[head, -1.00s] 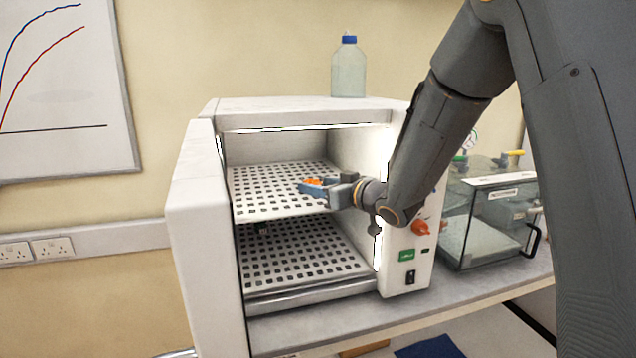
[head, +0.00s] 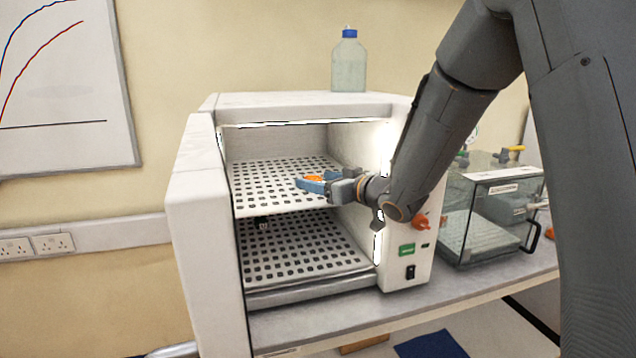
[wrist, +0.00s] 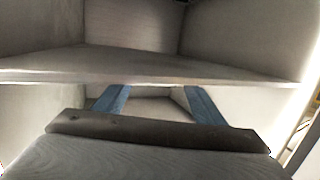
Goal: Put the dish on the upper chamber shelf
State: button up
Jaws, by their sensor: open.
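The dish seems to be the small orange thing (head: 313,178) at the upper chamber shelf (head: 262,190) in the head view. My gripper (head: 310,183) reaches in from the right at that shelf, its blue fingers open. The orange thing shows just behind the near finger, which partly hides it. I cannot tell whether it touches the fingers or rests on the perforated shelf. In the wrist view the two blue fingers (wrist: 158,102) are spread apart, with a plain shelf edge (wrist: 150,80) across their tips. No dish shows there.
The white chamber (head: 290,106) stands open on the bench (head: 330,325), its door (head: 195,230) swung to the left. A lower perforated shelf (head: 300,255) is below. A capped bottle (head: 348,65) stands on top. A clear box (head: 490,215) stands to the right.

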jog(key=b+v, duration=0.2)
jog(key=v, duration=0.9)
jog(key=shift+s+f, duration=0.1)
jog(key=shift+s, duration=0.1)
